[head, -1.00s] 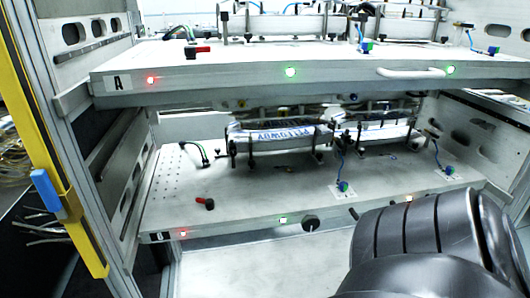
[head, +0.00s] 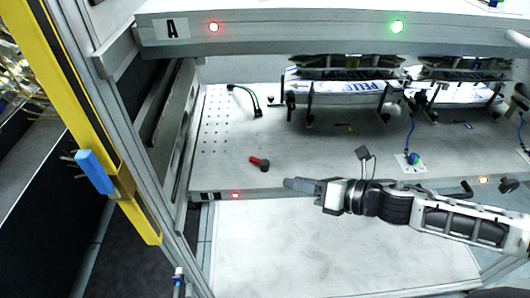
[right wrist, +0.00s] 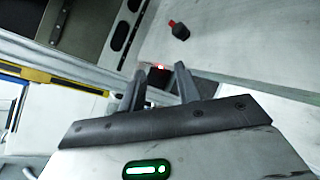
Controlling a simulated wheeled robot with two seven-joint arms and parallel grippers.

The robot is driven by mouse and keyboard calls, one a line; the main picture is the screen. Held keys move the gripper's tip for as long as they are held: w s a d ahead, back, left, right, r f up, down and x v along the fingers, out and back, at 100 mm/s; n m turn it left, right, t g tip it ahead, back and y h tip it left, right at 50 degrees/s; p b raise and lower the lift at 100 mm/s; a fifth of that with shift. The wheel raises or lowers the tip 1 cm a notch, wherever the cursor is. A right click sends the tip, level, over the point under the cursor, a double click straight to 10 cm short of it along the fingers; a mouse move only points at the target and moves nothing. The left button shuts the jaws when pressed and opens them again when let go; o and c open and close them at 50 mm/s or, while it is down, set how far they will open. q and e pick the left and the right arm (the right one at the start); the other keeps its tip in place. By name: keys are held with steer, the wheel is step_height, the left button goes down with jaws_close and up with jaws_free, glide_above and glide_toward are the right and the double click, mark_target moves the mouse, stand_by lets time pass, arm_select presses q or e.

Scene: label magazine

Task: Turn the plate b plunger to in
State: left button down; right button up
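Plate b (head: 320,160) is the lower shelf, with a dark label (head: 210,196) at the left of its front edge. A red-and-black lever piece (head: 260,163) sits on its top near the front left; it also shows in the right wrist view (right wrist: 179,30). A black knob (head: 508,186) is at the front edge's right end; I cannot tell which part is the plunger. My right gripper (head: 290,184) is in front of the edge, pointing left, hiding part of it. In the right wrist view its fingers (right wrist: 160,85) are apart with nothing between them. My left gripper is not in view.
Plate A (head: 300,32) lies above like a shelf. A yellow post (head: 85,110) with a blue block stands at left. A pale surface (head: 320,245) below is clear.

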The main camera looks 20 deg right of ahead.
steer(key=w+d+r+n+g, duration=0.1)
steer(key=d+r+n, duration=0.2)
steer(key=d+n, duration=0.4)
steer(key=n+p, duration=0.2)
steer(key=p, duration=0.1)
glide_toward(257, 160)
steer(key=shift+g, duration=0.3)
steer(key=x, duration=0.8)
steer(key=shift+w+r+p, duration=0.25)
steer(key=shift+r+p, duration=0.05)
steer(key=shift+p, duration=0.1)
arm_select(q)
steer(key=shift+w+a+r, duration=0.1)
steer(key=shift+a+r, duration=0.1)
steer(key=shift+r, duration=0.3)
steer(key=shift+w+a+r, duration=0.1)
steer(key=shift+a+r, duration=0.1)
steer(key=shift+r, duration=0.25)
arm_select(e)
jaws_close()
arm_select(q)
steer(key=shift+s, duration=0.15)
arm_select(e)
steer(key=shift+s, duration=0.1)
steer(key=shift+f+m, duration=0.1)
steer(key=shift+m, duration=0.2)
